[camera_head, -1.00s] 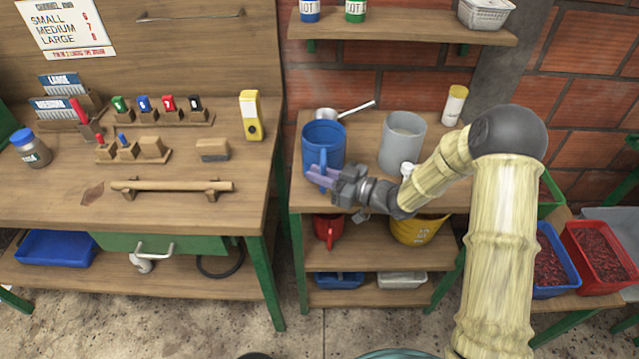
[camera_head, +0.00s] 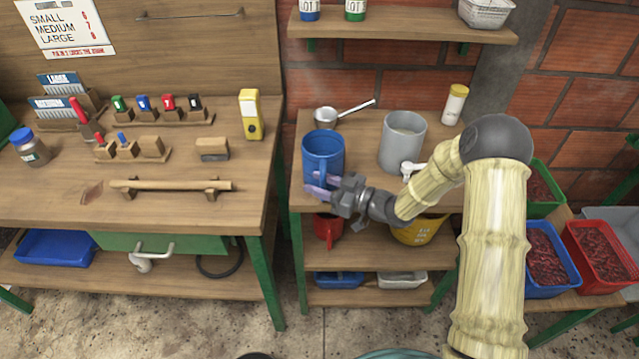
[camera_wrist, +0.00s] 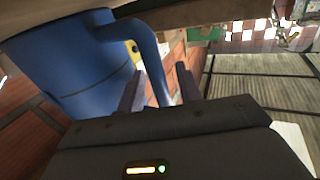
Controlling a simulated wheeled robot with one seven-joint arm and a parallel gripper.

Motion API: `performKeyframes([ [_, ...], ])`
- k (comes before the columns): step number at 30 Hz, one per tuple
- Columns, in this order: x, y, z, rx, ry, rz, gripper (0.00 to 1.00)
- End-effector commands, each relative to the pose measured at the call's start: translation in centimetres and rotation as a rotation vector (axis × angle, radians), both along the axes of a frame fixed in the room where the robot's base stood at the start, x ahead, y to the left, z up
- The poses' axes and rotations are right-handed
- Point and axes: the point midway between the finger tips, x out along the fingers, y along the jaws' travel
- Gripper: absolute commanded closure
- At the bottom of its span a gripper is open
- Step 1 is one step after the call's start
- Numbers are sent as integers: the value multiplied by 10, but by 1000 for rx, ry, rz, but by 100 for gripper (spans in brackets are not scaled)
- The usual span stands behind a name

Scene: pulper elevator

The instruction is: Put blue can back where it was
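The blue can (camera_head: 322,152) is a mug-like can with a side handle. It appears upright at the front left of the wooden table; its base contact is not clear. My gripper (camera_head: 319,186) is in front of the can at its handle. In the wrist view the blue can (camera_wrist: 75,65) fills the left side. Its handle passes between the two fingers of my gripper (camera_wrist: 160,80), which stand apart. A gap shows between the handle and the right finger.
A grey pot with a tap (camera_head: 402,142) stands right of the can, and a metal ladle (camera_head: 327,117) lies behind it. A white bottle with a yellow cap (camera_head: 454,104) stands at the back right. A red mug (camera_head: 328,229) is on the shelf below.

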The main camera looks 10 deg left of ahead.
Motion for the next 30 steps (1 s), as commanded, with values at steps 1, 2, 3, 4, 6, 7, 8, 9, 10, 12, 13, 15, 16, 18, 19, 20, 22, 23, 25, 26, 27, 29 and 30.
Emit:
performKeyframes([
  [1,0,0,0,0,0,0,65],
  [2,0,0,1,0,0,0,65],
  [3,0,0,2,0,0,0,65],
  [4,0,0,3,0,0,0,65],
  [6,-1,-3,3,-1,0,0,65],
  [7,-1,-6,3,-1,0,1,65],
  [8,-2,-10,3,-1,-1,1,65],
  [9,-3,-15,3,-1,-1,0,65],
  [10,-4,-21,3,-1,0,-2,65],
  [12,-6,-34,3,-1,-1,-4,65],
  [13,-6,-41,3,-2,0,-6,65],
  [15,-9,-56,3,-1,0,-7,65],
  [16,-10,-62,4,-1,0,-8,65],
  [18,-13,-76,4,-2,0,-9,65],
  [19,-14,-82,4,-1,-1,-8,65],
  [20,-15,-88,4,-1,-1,-9,65],
  [22,-18,-100,4,-1,0,-8,65],
  [23,-19,-104,4,-1,1,-8,65],
  [25,-21,-112,4,-1,0,-5,65],
  [26,-22,-114,5,0,1,-4,65],
  [27,-23,-116,5,0,0,-3,65],
  [29,-24,-117,5,0,0,0,65],
  [30,-24,-118,5,0,0,0,65],
])
